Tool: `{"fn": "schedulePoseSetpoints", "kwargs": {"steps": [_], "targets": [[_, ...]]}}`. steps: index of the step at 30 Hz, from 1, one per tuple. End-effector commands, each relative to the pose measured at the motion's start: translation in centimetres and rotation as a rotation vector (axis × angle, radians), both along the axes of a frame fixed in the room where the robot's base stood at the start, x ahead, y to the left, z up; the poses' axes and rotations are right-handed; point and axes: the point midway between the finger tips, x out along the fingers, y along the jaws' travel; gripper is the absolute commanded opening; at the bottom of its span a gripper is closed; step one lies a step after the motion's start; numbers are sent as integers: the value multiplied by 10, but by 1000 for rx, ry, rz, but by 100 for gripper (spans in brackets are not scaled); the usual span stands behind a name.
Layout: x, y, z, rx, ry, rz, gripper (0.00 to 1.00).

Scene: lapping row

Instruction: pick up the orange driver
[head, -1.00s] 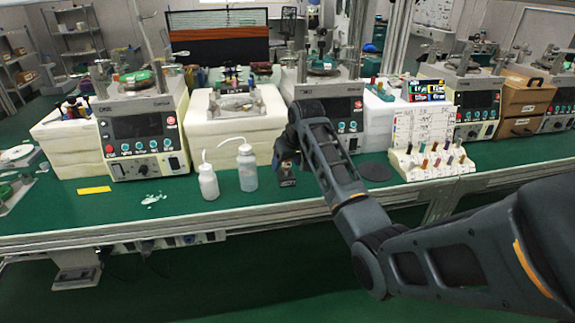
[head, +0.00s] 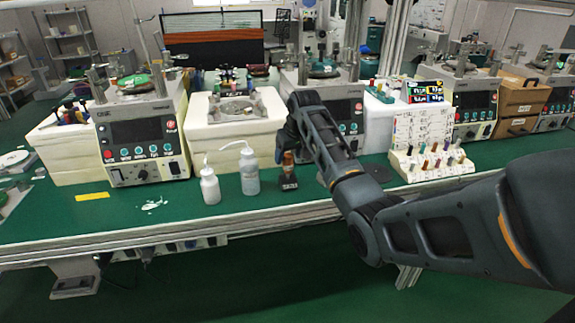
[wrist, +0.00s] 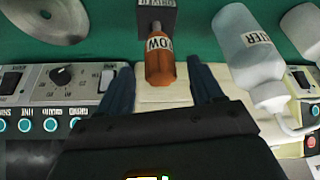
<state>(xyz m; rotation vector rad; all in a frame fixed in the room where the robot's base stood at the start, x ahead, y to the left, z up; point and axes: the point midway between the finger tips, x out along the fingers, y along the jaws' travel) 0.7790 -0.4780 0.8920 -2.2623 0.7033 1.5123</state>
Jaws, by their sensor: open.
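The orange driver (wrist: 160,58), its handle marked "LOW", stands in a small dark holder block (wrist: 156,18) in the wrist view. In the head view the driver (head: 288,159) is upright in the holder (head: 288,183) on the green bench, just right of two white bottles. My gripper (wrist: 158,66) is open, with one blue finger on each side of the driver's handle in the picture. The fingers hold nothing, and I cannot tell how far they are from the handle. In the head view my arm's end hides most of the gripper.
Two white squeeze bottles (head: 249,170) (head: 209,186) stand close to the holder. One bottle (wrist: 245,55) is near the right finger in the wrist view. Lapping machines (head: 143,140) line the back. A rack of small coloured tools (head: 430,165) stands at right. The front bench strip is mostly clear.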

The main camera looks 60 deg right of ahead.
Motion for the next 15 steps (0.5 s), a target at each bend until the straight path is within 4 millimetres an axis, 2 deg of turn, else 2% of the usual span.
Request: {"fn": "schedulePoseSetpoints", "kwargs": {"steps": [7, 15], "targets": [[8, -5, -34, 1, 2, 0, 66], [11, -7, -42, -1, 0, 0, 66]]}}
